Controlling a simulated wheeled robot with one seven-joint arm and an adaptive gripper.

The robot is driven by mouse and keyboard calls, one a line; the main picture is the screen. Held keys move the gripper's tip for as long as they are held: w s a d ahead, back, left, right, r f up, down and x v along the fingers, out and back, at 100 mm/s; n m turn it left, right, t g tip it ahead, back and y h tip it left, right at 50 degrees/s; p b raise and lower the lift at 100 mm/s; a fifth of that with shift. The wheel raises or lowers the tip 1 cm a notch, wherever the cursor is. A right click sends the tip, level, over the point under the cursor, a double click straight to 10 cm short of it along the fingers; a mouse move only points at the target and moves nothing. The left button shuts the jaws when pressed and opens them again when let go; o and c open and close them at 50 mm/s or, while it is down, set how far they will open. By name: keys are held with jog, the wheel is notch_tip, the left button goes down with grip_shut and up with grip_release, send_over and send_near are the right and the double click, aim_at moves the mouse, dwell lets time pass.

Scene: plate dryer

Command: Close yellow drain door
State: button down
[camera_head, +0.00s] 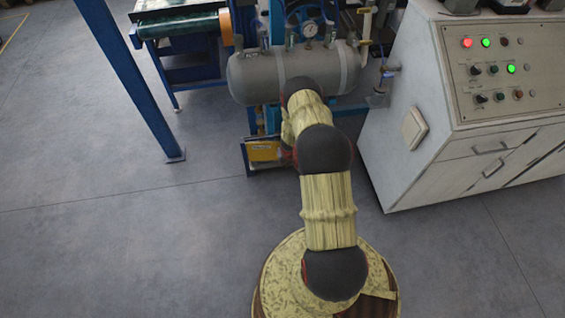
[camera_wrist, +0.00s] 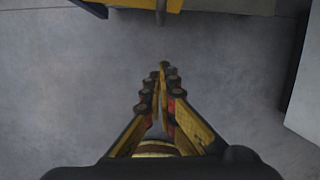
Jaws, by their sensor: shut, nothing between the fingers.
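The yellow drain door (camera_head: 263,151) is a small yellow panel low on the machine, under the grey tank, just left of my arm in the head view. I cannot tell how far it is open. A strip of yellow (camera_wrist: 148,4), likely the same door, shows at the top edge of the wrist view. My gripper (camera_wrist: 161,70) is shut and empty, with its fingertips together over bare floor and apart from the yellow strip. In the head view my arm hides the gripper and the area right of the door.
The grey tank (camera_head: 290,74) sits above the door. A white control cabinet (camera_head: 415,150) stands close on the right. A blue post (camera_head: 130,75) stands on the left. A thin grey rod (camera_wrist: 161,12) hangs at the wrist view's top. The floor in front is clear.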

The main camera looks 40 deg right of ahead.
jog(key=w+d+f+b, duration=0.2)
jog(key=w+f, duration=0.3)
jog(key=f, duration=0.1)
jog(key=shift+d+f, duration=0.25)
jog(key=shift+f, duration=0.15)
dwell(0.3)
jog(key=shift+d, duration=0.1)
dwell(0.4)
jog(key=w+d+b, duration=0.1)
jog(key=d+n+b, duration=0.1)
jog(key=shift+w+d+n+b, duration=0.2)
jog(key=shift+w+n+b, duration=0.1)
jog(key=shift+w+b, duration=0.1)
